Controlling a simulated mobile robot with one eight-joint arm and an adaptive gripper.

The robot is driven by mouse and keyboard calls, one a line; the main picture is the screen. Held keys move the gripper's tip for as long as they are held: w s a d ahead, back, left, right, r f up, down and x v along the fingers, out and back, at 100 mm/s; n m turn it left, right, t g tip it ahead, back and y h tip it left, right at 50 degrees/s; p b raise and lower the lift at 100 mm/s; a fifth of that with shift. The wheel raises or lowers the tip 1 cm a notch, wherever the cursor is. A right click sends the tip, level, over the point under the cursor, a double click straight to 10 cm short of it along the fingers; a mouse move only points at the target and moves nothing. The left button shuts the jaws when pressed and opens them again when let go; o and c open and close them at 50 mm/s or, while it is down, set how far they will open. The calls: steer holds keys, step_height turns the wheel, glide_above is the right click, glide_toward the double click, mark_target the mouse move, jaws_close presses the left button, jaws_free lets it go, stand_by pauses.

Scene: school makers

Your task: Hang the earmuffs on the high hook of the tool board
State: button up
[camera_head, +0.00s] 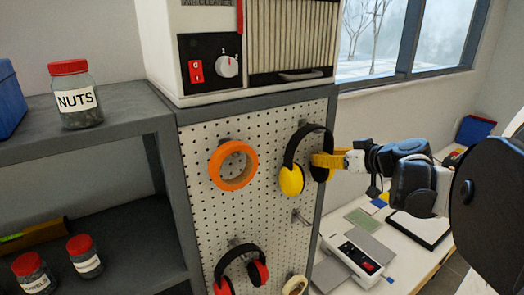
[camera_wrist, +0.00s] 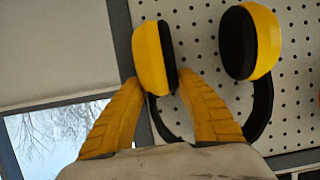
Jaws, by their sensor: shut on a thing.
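The earmuffs have yellow cups (camera_head: 291,180) and a black headband, and hang upright, band up, in front of the upper right of the white tool board (camera_head: 270,200). My gripper (camera_head: 325,160) reaches in from the right with its yellow fingers shut on the right-hand cup. In the wrist view the earmuffs (camera_wrist: 262,42) appear cups up, with one cup between my fingertips (camera_wrist: 162,80) and the other free. A small hook (camera_head: 302,122) shows at the band's top; I cannot tell whether the band rests on it.
An orange ring (camera_head: 252,165) hangs left of the earmuffs. Red earmuffs (camera_head: 263,272) and a pale tape roll (camera_head: 296,286) hang lower. A bare hook (camera_head: 301,217) sticks out below the yellow earmuffs. An air cleaner (camera_head: 215,70) stands above the board; a workbench (camera_head: 403,262) stands right.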

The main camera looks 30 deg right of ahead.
steer(key=o, duration=1.4)
steer(key=shift+c, duration=0.2)
steer(key=a+v, duration=0.1)
steer(key=v, duration=1)
steer(key=a+f+g+b, duration=0.2)
steer(key=a+f+b, duration=0.45)
steer(key=f, duration=0.35)
steer(key=a+f+g+y+b, duration=0.1)
steer(key=a+f+b, duration=0.55)
steer(key=f, duration=0.35)
steer(key=a+f+g+b, duration=0.2)
steer(key=a+f+b, duration=0.4)
steer(key=f, duration=0.4)
steer(key=s+a+f+b, duration=0.1)
steer(key=a+f+b, duration=0.2)
steer(key=f+b, duration=0.4)
steer(key=s+a+f+h+b, duration=0.1)
steer(key=a+f+b, duration=0.3)
steer(key=f, duration=0.6)
steer(key=s+a+f+g+h+b, duration=0.1)
steer(key=s+a+f+b, duration=0.1)
steer(key=f+b, duration=0.6)
steer(key=shift+s+a+f+m+b, duration=0.25)
steer(key=shift+s+a+m+b, duration=0.15)
steer(key=shift+a+b, duration=0.4)
